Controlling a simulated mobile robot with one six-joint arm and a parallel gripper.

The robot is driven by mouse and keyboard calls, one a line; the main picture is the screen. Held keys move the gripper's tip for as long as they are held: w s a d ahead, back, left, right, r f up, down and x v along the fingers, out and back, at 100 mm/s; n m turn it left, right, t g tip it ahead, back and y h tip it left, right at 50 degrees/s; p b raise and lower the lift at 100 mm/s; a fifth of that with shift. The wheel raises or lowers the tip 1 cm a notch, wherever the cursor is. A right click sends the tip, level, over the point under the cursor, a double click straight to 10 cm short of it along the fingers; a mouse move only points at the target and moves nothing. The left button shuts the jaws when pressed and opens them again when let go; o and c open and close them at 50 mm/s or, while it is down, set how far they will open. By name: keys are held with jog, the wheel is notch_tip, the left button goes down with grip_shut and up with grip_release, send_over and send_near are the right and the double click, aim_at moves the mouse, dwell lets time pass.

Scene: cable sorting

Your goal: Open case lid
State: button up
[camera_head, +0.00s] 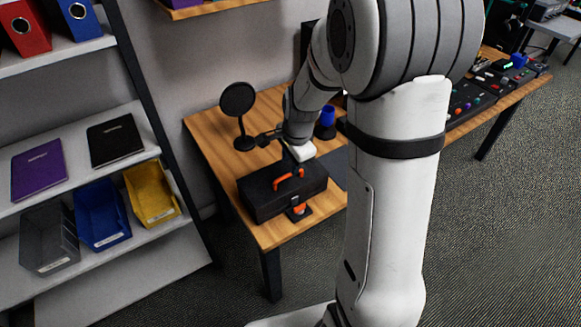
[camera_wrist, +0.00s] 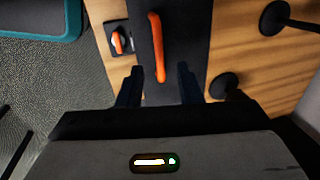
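The black case (camera_head: 262,201) sits on the wooden table's near left end, and its lid looks closed. Its orange handle (camera_head: 288,179) lies on top; the handle (camera_wrist: 156,45) also shows in the wrist view, on the dark case top (camera_wrist: 187,45). My gripper (camera_wrist: 158,90) is open above the case. The handle's near end lies between the two fingertips in the picture; I cannot tell the height gap. In the head view my gripper is over the case's back part, its fingertips hard to make out. A small black piece with an orange part (camera_head: 298,209) is at the case's front side.
A round black disc on a stand (camera_head: 238,101) stands behind the case on the table (camera_head: 203,122). A blue cup-like object (camera_head: 327,118) is behind my arm. A shelf with bins (camera_head: 101,214) stands left. My arm hides the table's middle.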

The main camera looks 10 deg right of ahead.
aim_at(289, 174)
jog(key=shift+w+a+f, duration=0.1)
jog(key=shift+w+f, duration=0.1)
jog(key=shift+f, duration=0.9)
jog(key=shift+w+a+f, duration=0.1)
jog(key=shift+w+f, duration=0.1)
jog(key=shift+f, duration=0.85)
jog(key=shift+c, duration=0.4)
grip_shut()
